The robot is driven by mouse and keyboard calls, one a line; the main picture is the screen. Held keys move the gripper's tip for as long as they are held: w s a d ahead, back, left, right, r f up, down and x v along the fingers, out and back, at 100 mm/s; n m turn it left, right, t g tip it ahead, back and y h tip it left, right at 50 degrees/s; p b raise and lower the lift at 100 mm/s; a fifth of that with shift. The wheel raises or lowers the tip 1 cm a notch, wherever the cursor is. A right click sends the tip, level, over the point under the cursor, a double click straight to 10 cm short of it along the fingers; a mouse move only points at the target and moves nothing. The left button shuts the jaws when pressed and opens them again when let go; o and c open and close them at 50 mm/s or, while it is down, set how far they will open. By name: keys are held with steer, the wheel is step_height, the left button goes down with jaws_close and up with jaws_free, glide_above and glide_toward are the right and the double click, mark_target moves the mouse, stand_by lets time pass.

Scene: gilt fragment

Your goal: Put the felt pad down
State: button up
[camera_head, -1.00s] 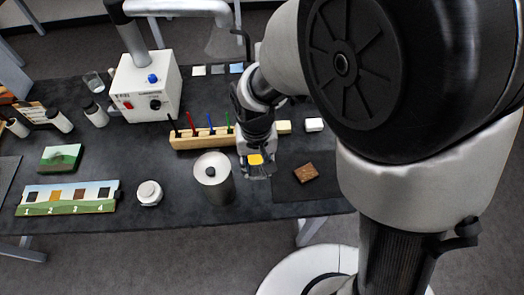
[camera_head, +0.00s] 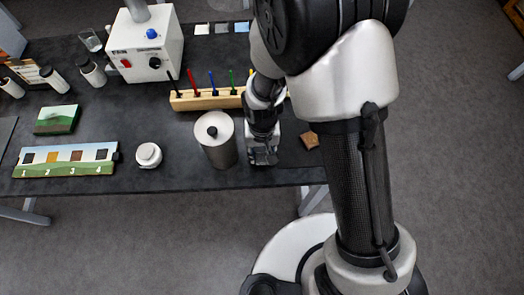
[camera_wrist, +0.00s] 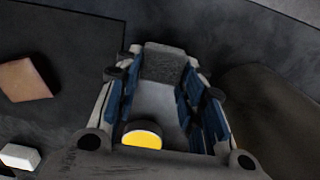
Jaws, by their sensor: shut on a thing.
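My gripper (camera_head: 263,152) is over the front part of the dark table, just right of the metal canister (camera_head: 219,150). In the wrist view, the gripper (camera_wrist: 160,82) is shut on a grey felt pad (camera_wrist: 164,62), held between the blue-lined fingers. The pad's top looks rough and dark grey. Its underside is hidden, so I cannot tell whether it touches the table. In the head view the pad is too small and covered to make out clearly.
A brown block (camera_head: 310,140) lies on a dark mat to the right; it also shows in the wrist view (camera_wrist: 24,80). A wooden rack (camera_head: 207,99) with coloured sticks stands behind. A white round jar (camera_head: 148,155) is left of the canister. The table's front edge is close.

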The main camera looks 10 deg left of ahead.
steer(key=shift+r, duration=0.1)
steer(key=o, duration=1)
steer(key=shift+c, duration=0.2)
